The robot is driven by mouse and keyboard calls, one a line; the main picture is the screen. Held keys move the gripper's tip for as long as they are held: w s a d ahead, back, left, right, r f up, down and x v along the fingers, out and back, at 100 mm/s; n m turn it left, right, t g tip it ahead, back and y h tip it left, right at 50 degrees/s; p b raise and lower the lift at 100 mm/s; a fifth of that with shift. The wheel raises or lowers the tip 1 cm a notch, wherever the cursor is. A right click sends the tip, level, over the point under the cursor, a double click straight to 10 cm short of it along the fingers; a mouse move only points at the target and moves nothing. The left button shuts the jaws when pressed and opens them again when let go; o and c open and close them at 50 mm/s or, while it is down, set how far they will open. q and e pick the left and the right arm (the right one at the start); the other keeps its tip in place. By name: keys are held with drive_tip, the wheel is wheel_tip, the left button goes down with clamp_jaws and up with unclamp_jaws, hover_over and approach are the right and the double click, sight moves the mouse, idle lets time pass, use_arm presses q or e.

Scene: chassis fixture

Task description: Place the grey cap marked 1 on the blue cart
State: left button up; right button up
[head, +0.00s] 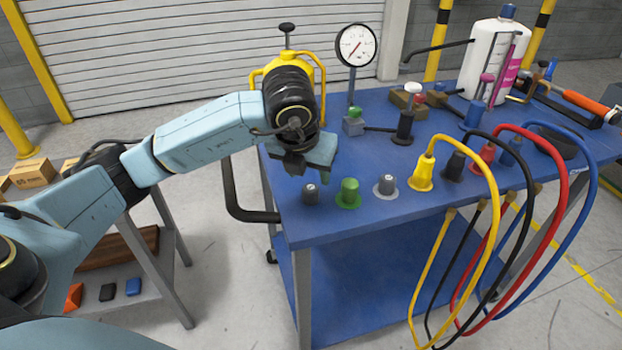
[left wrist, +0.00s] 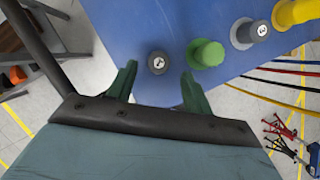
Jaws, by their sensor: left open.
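A dark grey cap (head: 310,193) with a light mark on top stands upright near the front left corner of the blue cart (head: 330,228). In the left wrist view the cap (left wrist: 157,63) lies just ahead of my fingertips, in line with the gap between them. Its mark is too small to read surely. My left gripper (head: 306,164) is open and empty, just behind and above this cap, seemingly not touching it. It also shows in the left wrist view (left wrist: 160,82). A second marked grey cap (head: 386,185) sits on a light grey ring to the right. My right gripper is not in view.
A green cap (head: 348,193) stands close to the right of the dark grey cap. Yellow (head: 423,174), black and red plugs with hanging cables follow. A gauge (head: 356,45), a yellow-handled device and a white bottle (head: 490,62) stand farther back.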

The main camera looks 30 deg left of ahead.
use_arm(q)
drive_tip(key=v, duration=0.5)
drive_tip(key=shift+s+r+p, duration=0.15)
drive_tip(key=shift+r+p, duration=0.15)
